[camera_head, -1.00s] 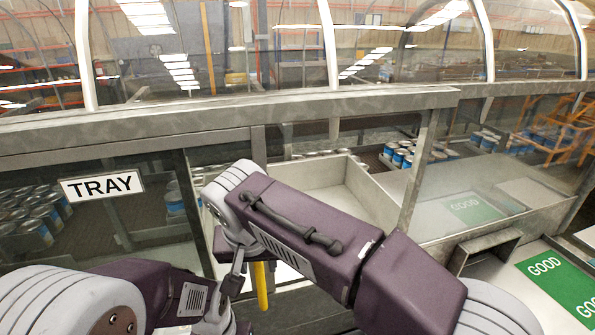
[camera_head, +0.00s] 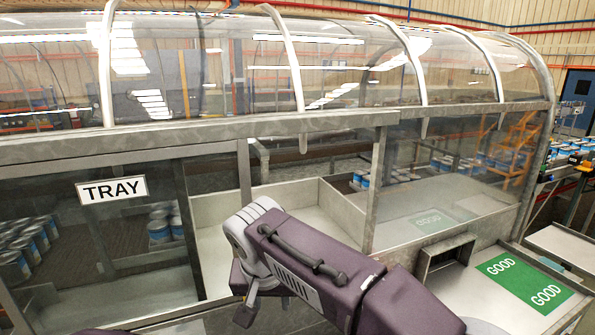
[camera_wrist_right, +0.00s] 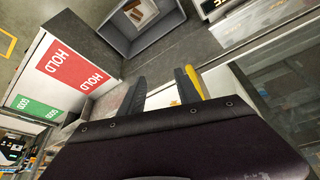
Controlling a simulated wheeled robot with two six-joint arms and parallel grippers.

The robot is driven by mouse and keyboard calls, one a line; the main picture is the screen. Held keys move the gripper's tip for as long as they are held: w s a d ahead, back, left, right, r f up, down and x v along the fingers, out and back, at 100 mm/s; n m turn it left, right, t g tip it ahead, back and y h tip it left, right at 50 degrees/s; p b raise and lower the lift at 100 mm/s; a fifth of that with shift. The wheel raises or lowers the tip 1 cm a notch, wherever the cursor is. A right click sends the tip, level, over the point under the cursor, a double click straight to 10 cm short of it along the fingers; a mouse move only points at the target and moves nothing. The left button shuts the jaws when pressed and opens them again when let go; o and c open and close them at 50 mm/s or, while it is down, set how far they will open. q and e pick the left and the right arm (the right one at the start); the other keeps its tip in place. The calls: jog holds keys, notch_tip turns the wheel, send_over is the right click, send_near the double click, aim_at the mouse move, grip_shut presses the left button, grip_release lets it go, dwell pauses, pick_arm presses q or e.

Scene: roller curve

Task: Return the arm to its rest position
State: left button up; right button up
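My right arm (camera_head: 315,265) reaches in from the lower right of the head view, bent in front of the glazed enclosure. Its gripper points downward and is mostly hidden there by the wrist and the picture's edge. In the right wrist view, the two dark fingers of my right gripper (camera_wrist_right: 164,88) stand apart with nothing between them. Only a sliver of purple, probably my left arm, shows at the bottom left of the head view. My left gripper is out of view.
The enclosure carries a TRAY sign (camera_head: 112,190) and has an open pale bin (camera_head: 330,210) behind the right wrist. A green GOOD panel (camera_head: 525,283) lies at right. The wrist view shows red HOLD panels (camera_wrist_right: 68,62) and a grey crate (camera_wrist_right: 118,40) holding a brown item.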

jog(key=s+d+f+m+g+h+b, duration=0.15)
jog(key=d+f+m+b, duration=0.4)
jog(key=d+f, duration=1.1)
jog(key=s+d+f+n+g+y+b, duration=0.1)
jog(key=s+d+f+n+b, duration=0.1)
jog(key=s+f, duration=0.3)
jog(key=s+d+f+n+b, duration=0.2)
jog(key=s+f, duration=0.4)
jog(key=f, duration=0.5)
jog(key=d+n, duration=0.1)
jog(key=d, duration=0.1)
jog(key=shift+d+f+g+y, duration=0.3)
jog(key=shift+g+y, duration=0.05)
jog(key=shift+s+r, duration=0.1)
jog(key=shift+s, duration=0.15)
